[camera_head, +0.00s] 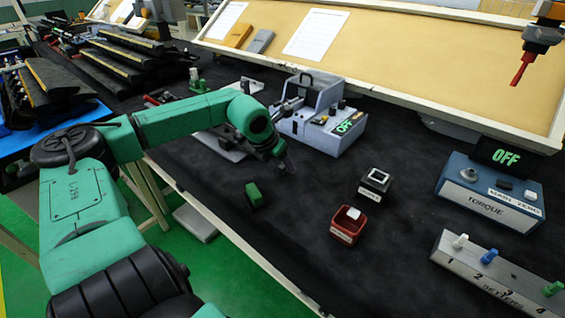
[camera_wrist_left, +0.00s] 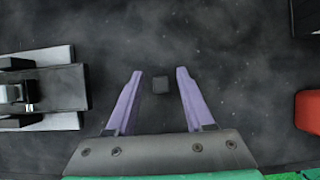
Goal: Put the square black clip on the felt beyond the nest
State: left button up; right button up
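In the head view my left gripper (camera_head: 288,163) hangs over the felt, and I cannot make out the clip there.
A grey clamp fixture (camera_wrist_left: 45,88) is left of the fingers. A red bin (camera_head: 347,226) holding a white piece, a green part (camera_head: 253,195), a grey OFF tester (camera_head: 322,115) and a blue torque box (camera_head: 490,190) stand around. Felt between them is clear.

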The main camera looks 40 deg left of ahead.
pick_arm(q)
jog(key=shift+r, duration=0.1)
jog(key=shift+r+p, duration=0.25)
jog(key=shift+p, duration=0.1)
jog(key=shift+s+d+r, duration=0.2)
jog(key=shift+s+r, duration=0.05)
jog(key=shift+r, duration=0.15)
jog(key=b+v, duration=0.1)
jog(key=v, duration=0.9)
jog(key=shift+s+a+r+b, duration=0.25)
jog(key=shift+r+b, duration=0.1)
